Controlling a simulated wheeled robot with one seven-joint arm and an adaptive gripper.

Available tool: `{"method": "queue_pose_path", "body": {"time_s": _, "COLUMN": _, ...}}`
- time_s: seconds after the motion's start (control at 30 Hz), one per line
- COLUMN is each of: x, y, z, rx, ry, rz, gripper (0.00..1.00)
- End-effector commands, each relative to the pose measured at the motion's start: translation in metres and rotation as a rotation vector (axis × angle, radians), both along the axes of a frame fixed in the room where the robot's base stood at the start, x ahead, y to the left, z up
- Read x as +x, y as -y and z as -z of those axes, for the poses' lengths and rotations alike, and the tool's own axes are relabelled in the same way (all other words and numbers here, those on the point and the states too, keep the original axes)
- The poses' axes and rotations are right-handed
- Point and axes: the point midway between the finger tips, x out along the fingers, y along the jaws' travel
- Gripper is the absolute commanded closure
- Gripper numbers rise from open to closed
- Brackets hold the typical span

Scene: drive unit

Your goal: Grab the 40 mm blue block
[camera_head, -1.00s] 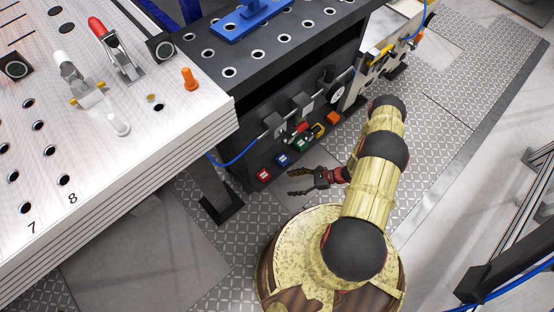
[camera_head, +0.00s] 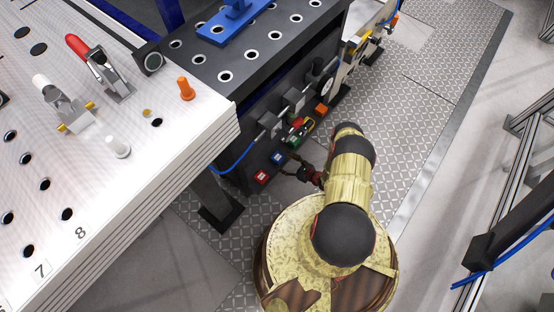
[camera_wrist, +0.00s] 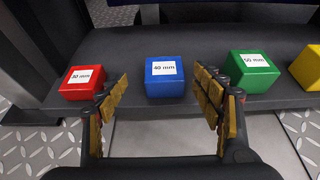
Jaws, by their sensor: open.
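The blue block (camera_wrist: 165,86) carries a white "40 mm" label and sits on a dark shelf (camera_wrist: 120,50) in the wrist view. My gripper (camera_wrist: 165,92) is open, with one finger on each side of the blue block's place in the picture. The fingers appear nearer to the camera than the block, and I cannot tell whether they reach it. In the head view the blue block (camera_head: 278,158) is small on the low ledge of the dark bench, and my gripper (camera_head: 289,168) is close beside it, partly hard to make out.
A red "30 mm" block (camera_wrist: 82,86) stands left of the blue one. A green "50 mm" block (camera_wrist: 250,75) and a yellow block (camera_wrist: 308,68) stand to the right. A white perforated table (camera_head: 100,180) lies to the left, with a blue cable (camera_head: 232,166) by its corner.

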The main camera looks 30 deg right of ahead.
Motion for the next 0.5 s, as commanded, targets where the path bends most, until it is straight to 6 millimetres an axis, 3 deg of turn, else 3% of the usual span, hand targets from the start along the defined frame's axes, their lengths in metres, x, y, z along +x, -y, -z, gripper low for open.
{"method": "queue_pose_path", "body": {"time_s": 0.5, "x": 0.053, "y": -0.013, "z": 0.023, "rx": 0.000, "ry": 0.000, "rz": -0.003, "gripper": 0.33}}
